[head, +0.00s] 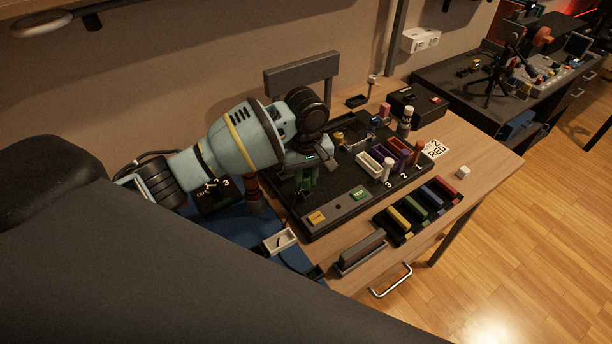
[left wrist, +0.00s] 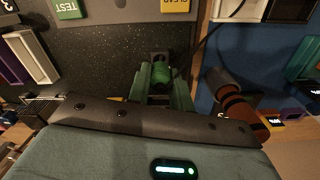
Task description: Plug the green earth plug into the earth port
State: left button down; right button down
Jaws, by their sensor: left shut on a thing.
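My left gripper (head: 312,180) reaches in from the left in the head view, pointing down over the dark panel (head: 342,205). It is shut on the green earth plug (left wrist: 160,74), whose ribbed body shows between the fingers in the left wrist view. In the head view the green at the fingertips is small and dark, so I cannot separate plug from fingers. A dark piece shows just beyond the plug in the wrist view; I cannot tell whether it is the earth port or whether the plug is in it. My right gripper is not in view.
On the panel are a yellow CLEAR button (head: 317,217), a green TEST button (head: 360,193) and a white tray (head: 369,164). A rack with coloured slots (head: 409,228) stands in front. A white bin (head: 290,240) sits on the blue mat (head: 235,231). A brown cylinder (left wrist: 238,103) stands near the gripper.

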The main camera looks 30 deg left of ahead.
aim_at(306, 177)
pick_arm(q)
jog(key=shift+f, duration=1.25)
dwell(0.4)
jog(key=c, duration=1.2)
grip_release()
jog(key=shift+o, duration=0.2)
jog(key=shift+r, duration=3.9)
jog(key=shift+f, duration=0.1)
